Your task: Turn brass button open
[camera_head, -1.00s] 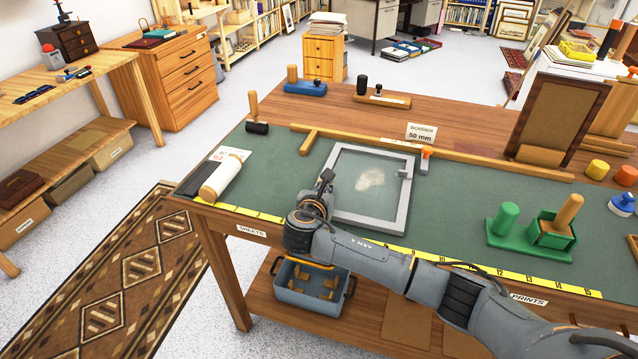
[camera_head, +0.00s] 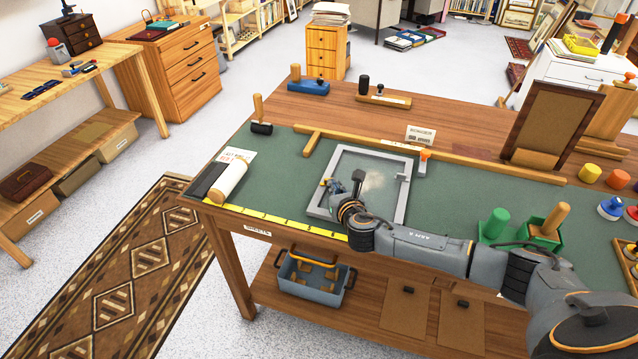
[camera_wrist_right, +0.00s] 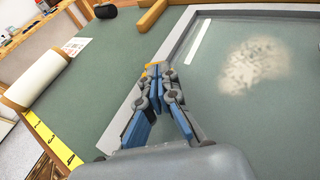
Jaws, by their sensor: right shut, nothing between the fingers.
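A grey frame (camera_head: 402,200) with a clear pane and a pale patch lies flat on the green bench mat. It also shows in the wrist view (camera_wrist_right: 178,36). My right gripper (camera_head: 330,184) is over the frame's left side, its blue fingers pointing at that rail. In the wrist view the right gripper (camera_wrist_right: 154,70) is shut with nothing held. A small brass-yellow piece (camera_wrist_right: 148,69), possibly the brass button, shows at the fingertips; the fingers partly hide it, so its angle and any contact cannot be told. My left gripper is out of view.
A wooden strip (camera_head: 480,162) runs behind the frame. A white roll (camera_head: 230,178) lies to its left and a yellow ruler (camera_head: 290,224) along the front edge. Green blocks (camera_head: 494,226) stand to the right.

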